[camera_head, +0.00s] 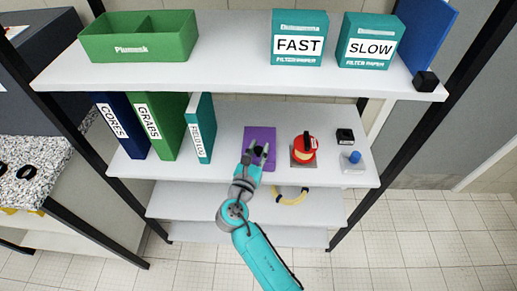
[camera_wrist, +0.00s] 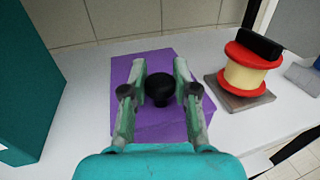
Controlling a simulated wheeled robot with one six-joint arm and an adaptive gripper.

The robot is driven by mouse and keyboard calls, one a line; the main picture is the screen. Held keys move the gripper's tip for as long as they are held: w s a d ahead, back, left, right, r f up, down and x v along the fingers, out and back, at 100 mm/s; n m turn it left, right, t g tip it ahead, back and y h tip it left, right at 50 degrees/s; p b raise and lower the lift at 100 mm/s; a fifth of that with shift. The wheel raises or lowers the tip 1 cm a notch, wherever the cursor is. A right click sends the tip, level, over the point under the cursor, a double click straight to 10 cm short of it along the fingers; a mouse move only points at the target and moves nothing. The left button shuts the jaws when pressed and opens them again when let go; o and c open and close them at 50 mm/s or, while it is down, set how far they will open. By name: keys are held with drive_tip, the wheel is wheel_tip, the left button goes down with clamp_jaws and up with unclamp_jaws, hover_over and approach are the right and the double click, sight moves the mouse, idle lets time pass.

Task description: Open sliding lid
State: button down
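A purple box or lid (camera_head: 259,136) lies on the middle shelf, and it fills the centre of the wrist view (camera_wrist: 152,66). A round black knob (camera_wrist: 160,88) stands up from its purple top. My gripper (camera_head: 260,150) is over the purple piece, with its two fingers (camera_wrist: 160,84) apart on either side of the knob. Gaps show between the knob and both fingers, so it is not gripped. My gripper hides part of the purple surface in both views. I cannot make out a lid seam.
A red and cream spool (camera_head: 305,146) on a grey plate stands right of the purple piece. A small black block (camera_head: 345,135) and a blue-topped item (camera_head: 354,158) are further right. Binders, including a teal one (camera_head: 200,128), stand left.

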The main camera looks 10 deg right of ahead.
sight(259, 140)
drive_tip(key=shift+w+d, duration=0.25)
drive_tip(key=shift+w, duration=0.7)
drive_tip(key=shift+w+d, duration=0.25)
drive_tip(key=shift+w, duration=0.65)
drive_tip(key=c, duration=0.9)
unclamp_jaws()
drive_tip(key=shift+o, duration=0.2)
drive_tip(key=v, duration=1.2)
